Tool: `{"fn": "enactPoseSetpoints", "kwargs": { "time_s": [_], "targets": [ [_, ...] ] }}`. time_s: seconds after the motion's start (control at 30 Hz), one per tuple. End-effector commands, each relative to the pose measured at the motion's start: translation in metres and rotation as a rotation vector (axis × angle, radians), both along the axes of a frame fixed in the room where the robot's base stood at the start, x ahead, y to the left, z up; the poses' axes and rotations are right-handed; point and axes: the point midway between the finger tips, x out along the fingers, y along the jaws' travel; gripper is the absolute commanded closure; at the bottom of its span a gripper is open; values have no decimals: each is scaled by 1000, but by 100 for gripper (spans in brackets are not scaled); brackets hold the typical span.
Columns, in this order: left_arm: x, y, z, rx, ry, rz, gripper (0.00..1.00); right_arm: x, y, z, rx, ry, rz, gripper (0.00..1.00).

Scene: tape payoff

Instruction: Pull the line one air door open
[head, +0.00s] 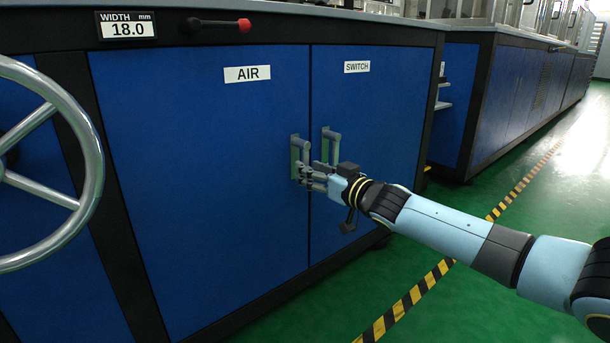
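The blue air door (200,170) carries a white label reading AIR and sits flush in the dark cabinet frame. Its grey upright handle (300,150) is at the door's right edge. My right gripper (306,174) is at the lower part of this handle, its fingers overlapping it in the picture. Whether the fingers are closed around the handle or only beside it is too small to tell. My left gripper is not in view.
The blue switch door (365,130) with its own handle (330,140) is just right of the air door. A large metal handwheel (92,150) stands at the left. A red-knobbed lever (220,25) is above. Green floor (460,300) is clear in front.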

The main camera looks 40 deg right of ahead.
Motion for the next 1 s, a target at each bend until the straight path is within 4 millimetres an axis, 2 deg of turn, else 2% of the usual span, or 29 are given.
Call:
{"fn": "enactPoseSetpoints", "kwargs": {
  "time_s": [0.1, 0.3, 0.67, 1.0],
  "targets": [
    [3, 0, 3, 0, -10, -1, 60, 12, 0, 1, -2, -4, -1, 62],
    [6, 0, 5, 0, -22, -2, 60, 24, 2, 1, 0, -2, -1, 62],
    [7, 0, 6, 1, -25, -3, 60, 26, 2, 0, 0, 1, 0, 62],
    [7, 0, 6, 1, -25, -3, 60, 26, 2, 0, 0, 1, 0, 100]
  ]
}}
